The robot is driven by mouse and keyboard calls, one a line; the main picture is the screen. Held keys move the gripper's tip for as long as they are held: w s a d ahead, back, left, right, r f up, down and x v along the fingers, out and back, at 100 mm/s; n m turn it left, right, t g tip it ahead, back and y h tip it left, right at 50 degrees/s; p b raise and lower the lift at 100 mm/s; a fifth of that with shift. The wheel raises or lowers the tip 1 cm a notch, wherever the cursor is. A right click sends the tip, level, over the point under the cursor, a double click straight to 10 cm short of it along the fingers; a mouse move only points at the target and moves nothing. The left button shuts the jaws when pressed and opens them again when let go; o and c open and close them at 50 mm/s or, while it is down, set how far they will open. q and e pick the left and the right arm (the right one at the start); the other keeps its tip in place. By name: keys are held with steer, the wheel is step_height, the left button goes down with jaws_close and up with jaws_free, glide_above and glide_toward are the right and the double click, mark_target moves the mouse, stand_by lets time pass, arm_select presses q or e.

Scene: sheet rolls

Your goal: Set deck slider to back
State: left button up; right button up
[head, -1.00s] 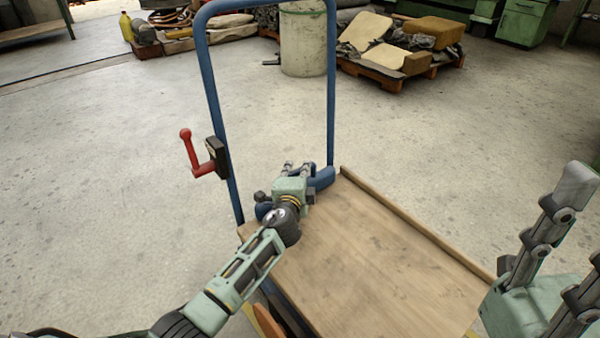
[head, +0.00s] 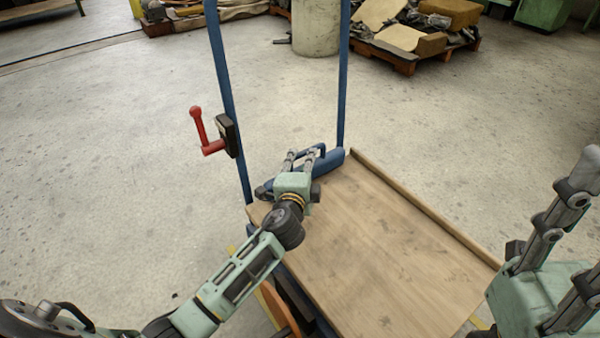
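The cart's wooden deck (head: 375,255) lies in front of me in the head view, with a raised wooden lip along its right side. A blue bar (head: 331,160) crosses its far end, with a small blue loop handle (head: 319,148) on it. I cannot tell for sure which part is the slider. My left gripper (head: 301,156) is at this bar, its two fingers apart and pointing away from me beside the loop. Whether they touch it is unclear. My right gripper (head: 585,225) is open and empty at the right edge, its fingers wide apart and partly cut off.
Blue uprights (head: 343,75) rise at the cart's far end. A red lever (head: 203,132) on a black box sticks out left of the left upright. A pale drum (head: 316,28) and a loaded pallet (head: 408,57) stand farther back. The concrete floor around is clear.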

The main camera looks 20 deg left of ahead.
arm_select(q)
steer(key=v, duration=0.5)
stand_by(0.4)
